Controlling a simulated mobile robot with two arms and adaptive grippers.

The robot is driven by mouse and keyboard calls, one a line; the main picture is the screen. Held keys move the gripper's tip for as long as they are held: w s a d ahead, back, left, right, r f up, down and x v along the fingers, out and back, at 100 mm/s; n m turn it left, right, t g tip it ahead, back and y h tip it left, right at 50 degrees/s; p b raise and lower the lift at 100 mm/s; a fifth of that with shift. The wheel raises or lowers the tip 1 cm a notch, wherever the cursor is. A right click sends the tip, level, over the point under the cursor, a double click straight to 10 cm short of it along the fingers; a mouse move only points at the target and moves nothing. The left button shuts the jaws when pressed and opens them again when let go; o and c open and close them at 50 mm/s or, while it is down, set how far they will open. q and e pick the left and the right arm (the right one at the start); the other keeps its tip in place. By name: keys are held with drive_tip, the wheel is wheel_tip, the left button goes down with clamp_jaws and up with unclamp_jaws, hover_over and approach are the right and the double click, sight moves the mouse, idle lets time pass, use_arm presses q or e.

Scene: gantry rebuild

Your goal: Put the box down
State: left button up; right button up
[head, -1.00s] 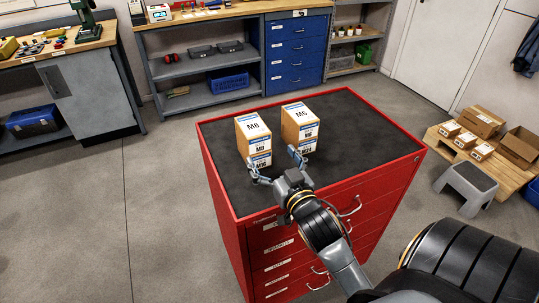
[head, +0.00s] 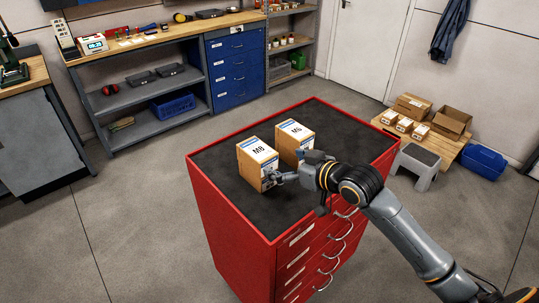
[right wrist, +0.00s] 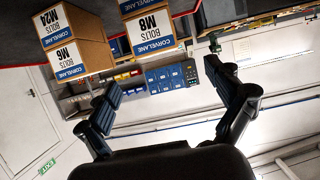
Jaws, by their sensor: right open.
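The M8 box (head: 256,151) and the M6 box (head: 295,132) stand side by side on the dark top of the red cabinet (head: 232,228). In the right wrist view, which is upside down, the M8 box (right wrist: 150,30) and M6 box (right wrist: 78,60) each sit on another box; the M24 box (right wrist: 72,20) is under M6. My right gripper (head: 293,169) is open and empty, close in front of the stacks. One finger overlaps the lower M8 stack; I cannot tell whether they touch. Its spread fingers also show in the wrist view (right wrist: 165,70). My left gripper is out of view.
The cabinet top is clear behind and right of the boxes. A grey step stool (head: 415,165) and a pallet (head: 445,150) with cartons stand to the right. A blue bin (head: 484,164) lies beyond. A workbench (head: 150,45) with blue drawers (head: 238,70) lines the back wall.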

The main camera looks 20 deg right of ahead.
sight(268, 157)
drive_tip(key=w, duration=0.1)
drive_tip(key=w+f, duration=0.1)
drive_tip(key=w+p, duration=0.1)
drive_tip(key=shift+w+a+f, duration=0.1)
drive_tip(key=shift+w+f, duration=0.15)
drive_tip(key=shift+w, duration=0.05)
drive_tip(key=x, duration=0.4)
drive_tip(key=shift+a+f+p, duration=0.1)
drive_tip(key=shift+a+p, duration=0.05)
drive_tip(key=shift+p, duration=0.15)
drive_tip(key=shift+w+a+f, duration=0.15)
drive_tip(key=shift+w, duration=0.1)
drive_tip(key=p+x, duration=0.2)
drive_tip(key=x, duration=0.2)
drive_tip(key=shift+f, duration=0.2)
drive_tip(key=shift+w+a+f, duration=0.2)
drive_tip(key=shift+w, duration=0.1)
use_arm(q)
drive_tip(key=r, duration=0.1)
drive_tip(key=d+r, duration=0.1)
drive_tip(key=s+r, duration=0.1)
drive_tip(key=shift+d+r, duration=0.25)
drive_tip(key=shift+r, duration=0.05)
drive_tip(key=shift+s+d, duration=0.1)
